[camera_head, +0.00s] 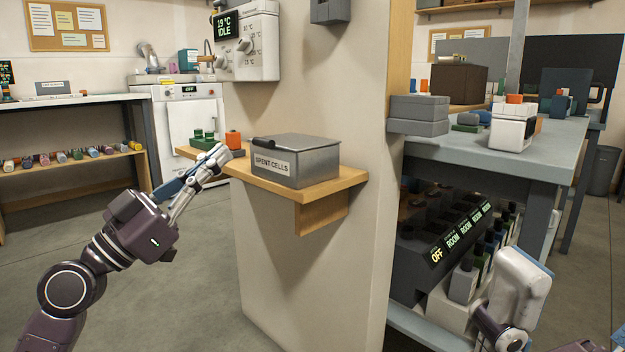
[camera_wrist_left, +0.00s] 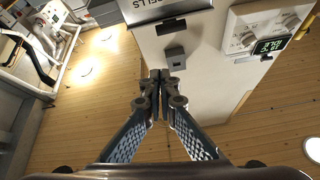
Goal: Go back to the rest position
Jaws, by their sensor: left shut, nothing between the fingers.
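My left gripper (camera_head: 219,153) shows in the head view, its arm coming in from the lower left. Its fingers are together with nothing between them, and its tip appears close to the left side of the grey metal SPENT CELLS box (camera_head: 309,162). I cannot tell whether it touches anything there. In the left wrist view the closed fingertips (camera_wrist_left: 160,76) point up the picture, towards the pale wall.
The box stands, lid closed, on a wooden wall shelf (camera_head: 343,183). A green tray (camera_head: 203,139) and an orange item (camera_head: 233,139) are behind it. A thermostat unit reading 19°C IDLE (camera_head: 226,25) hangs above. A grey workbench (camera_head: 455,149) is on the right. Floor at left is clear.

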